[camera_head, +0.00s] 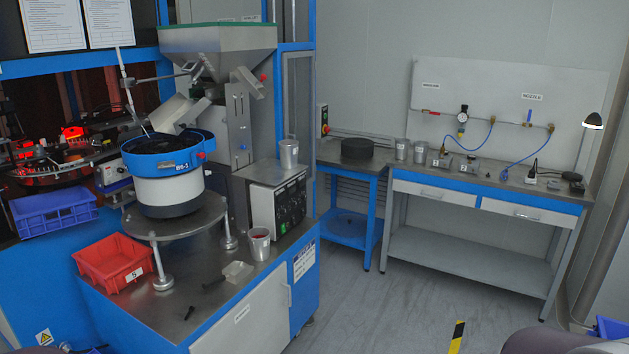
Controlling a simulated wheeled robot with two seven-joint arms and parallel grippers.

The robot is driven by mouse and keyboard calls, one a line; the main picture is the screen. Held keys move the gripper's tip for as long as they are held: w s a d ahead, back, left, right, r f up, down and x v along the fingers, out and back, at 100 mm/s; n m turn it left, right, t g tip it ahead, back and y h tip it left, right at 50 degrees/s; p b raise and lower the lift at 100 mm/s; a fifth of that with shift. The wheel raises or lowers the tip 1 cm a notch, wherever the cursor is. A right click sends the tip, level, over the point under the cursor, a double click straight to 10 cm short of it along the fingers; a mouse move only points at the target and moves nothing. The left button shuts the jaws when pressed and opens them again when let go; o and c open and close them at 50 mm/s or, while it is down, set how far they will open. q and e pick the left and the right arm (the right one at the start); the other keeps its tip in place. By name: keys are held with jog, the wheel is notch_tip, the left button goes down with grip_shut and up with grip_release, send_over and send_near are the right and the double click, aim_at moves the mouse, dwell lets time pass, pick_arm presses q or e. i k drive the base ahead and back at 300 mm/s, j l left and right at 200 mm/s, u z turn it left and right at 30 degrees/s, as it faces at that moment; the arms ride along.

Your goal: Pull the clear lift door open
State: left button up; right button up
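The sorting machine with a blue frame (80,63) fills the left side. Dark, see-through panels show behind its posts, with red-lit parts (70,150) inside. Two printed sheets (53,24) hang on the dark upper panel. I cannot clearly make out the clear lift door's edges or handle, nor tell whether it is up or down. Neither of my grippers is in view; rounded grey-purple parts at the bottom right edge seem to be mine.
A bowl feeder (168,175) stands on a cabinet before the machine, with a red bin (112,262) and metal cup (259,244). A blue bin (53,210) sits left. A workbench (490,185) stands at the back right. The grey floor (400,305) between is clear.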

aim_at(285, 56)
jog(key=i+l, duration=0.25)
jog(key=i, duration=0.15)
jog(key=i+l+z, duration=0.15)
jog(key=i, duration=0.3)
jog(key=i+l, duration=0.25)
jog(key=i, duration=0.15)
jog(key=i+l+u, duration=0.2)
jog(key=i+l, duration=0.15)
jog(key=i, duration=0.25)
jog(key=i+l+u, duration=0.15)
jog(key=i+l, duration=0.3)
jog(key=i, duration=0.15)
jog(key=i+z, duration=0.2)
jog(key=i, duration=0.2)
jog(key=i+j+z, duration=0.2)
jog(key=i, duration=0.25)
jog(key=i+j+z, duration=0.15)
jog(key=i, duration=0.25)
